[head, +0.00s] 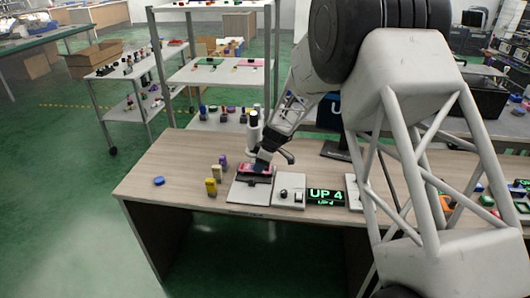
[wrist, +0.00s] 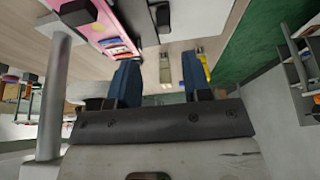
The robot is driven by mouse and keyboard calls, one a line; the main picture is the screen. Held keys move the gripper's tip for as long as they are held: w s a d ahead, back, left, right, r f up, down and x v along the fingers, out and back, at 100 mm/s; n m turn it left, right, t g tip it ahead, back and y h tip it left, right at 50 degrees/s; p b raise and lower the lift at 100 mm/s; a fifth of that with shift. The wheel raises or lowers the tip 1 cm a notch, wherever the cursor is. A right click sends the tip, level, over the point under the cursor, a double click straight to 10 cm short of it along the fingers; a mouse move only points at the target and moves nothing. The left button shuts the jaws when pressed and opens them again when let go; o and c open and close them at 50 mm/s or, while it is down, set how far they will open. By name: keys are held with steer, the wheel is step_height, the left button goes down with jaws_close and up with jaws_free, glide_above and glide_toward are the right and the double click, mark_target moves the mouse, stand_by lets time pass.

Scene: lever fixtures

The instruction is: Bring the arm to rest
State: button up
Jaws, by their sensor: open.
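My gripper (head: 263,161) is low over the wooden table, close to a fixture with a pink-red top (head: 250,169) on a grey plate (head: 249,194). I cannot tell in the head view whether it touches the fixture. In the wrist view its two blue fingers (wrist: 160,80) stand apart with nothing between them. A pink panel (wrist: 105,22) shows at the upper left of that view, beyond the fingers. A white plate (head: 289,200) with a small dark knob is just right of the fixture. My arm hides part of the table's right side.
A black display (head: 325,196) reads "UP 4" in green. A yellow block (head: 211,187), a beige block (head: 217,172) and a purple piece (head: 223,160) stand left of the fixture. A blue disc (head: 159,181) lies near the table's left edge, with bare tabletop around it. Shelves stand behind.

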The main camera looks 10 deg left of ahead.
steer(key=shift+d+r, duration=0.1)
steer(key=s+d+r+m+t+h, duration=0.15)
steer(key=s+d+r+m, duration=0.75)
steer(key=s+d+r, duration=1.3)
steer(key=s+d+r+m+h, duration=0.1)
steer(key=s+d+m, duration=0.2)
steer(key=s, duration=0.6)
steer(key=s+d+r+m+h, duration=0.1)
steer(key=s+d+m, duration=0.2)
steer(key=s, duration=0.6)
steer(key=s+d+r+m+t+h, duration=0.1)
steer(key=s+d, duration=0.4)
steer(key=s, duration=0.5)
steer(key=shift+r+m, duration=0.5)
steer(key=shift+m, duration=0.6)
